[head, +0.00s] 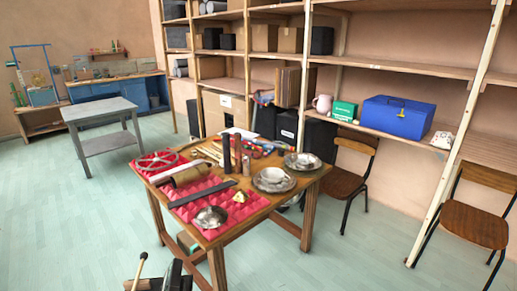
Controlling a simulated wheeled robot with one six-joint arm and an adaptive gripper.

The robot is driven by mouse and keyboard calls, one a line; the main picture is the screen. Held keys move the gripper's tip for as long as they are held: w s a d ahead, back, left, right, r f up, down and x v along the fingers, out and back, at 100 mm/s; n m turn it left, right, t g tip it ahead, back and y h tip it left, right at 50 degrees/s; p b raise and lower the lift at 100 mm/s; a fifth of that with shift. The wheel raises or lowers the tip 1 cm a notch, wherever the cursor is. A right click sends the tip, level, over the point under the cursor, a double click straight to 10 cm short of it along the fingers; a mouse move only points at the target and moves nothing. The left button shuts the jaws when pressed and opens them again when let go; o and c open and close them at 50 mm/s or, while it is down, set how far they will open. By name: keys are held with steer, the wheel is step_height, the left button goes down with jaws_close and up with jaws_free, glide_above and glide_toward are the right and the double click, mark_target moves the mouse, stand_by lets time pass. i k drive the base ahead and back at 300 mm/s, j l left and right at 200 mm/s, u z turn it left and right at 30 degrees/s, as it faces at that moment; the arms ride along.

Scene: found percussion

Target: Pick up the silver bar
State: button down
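A long flat grey bar (202,194) lies diagonally on the red bumpy foam (184,211) on the wooden table's left side. A dark shape at the bottom edge (174,277) seems to be part of my arm or gripper, low in front of the table and well apart from the bar. The fingertips are not clear.
A grey side table (101,108) stands at left, chairs and shelving at right. Floor at left front is clear.

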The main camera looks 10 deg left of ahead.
mark_target(159, 177)
steer(key=i+l+z, duration=0.1)
steer(key=i+z, duration=0.2)
steer(key=i, duration=0.5)
steer(key=i+l+u, duration=0.1)
steer(key=i+u, duration=0.3)
steer(key=i+l+u, duration=0.2)
steer(key=i+u, duration=0.25)
steer(key=i+l+u, duration=0.2)
steer(key=u, duration=0.2)
steer(key=i+l+u, duration=0.25)
steer(key=l+u, duration=0.15)
steer(key=l, duration=0.15)
steer(key=i+l+u, duration=0.15)
steer(key=l+u, duration=0.3)
steer(key=k+j, duration=0.35)
steer(key=k, duration=0.15)
steer(key=k+j, duration=0.3)
steer(key=k, duration=0.2)
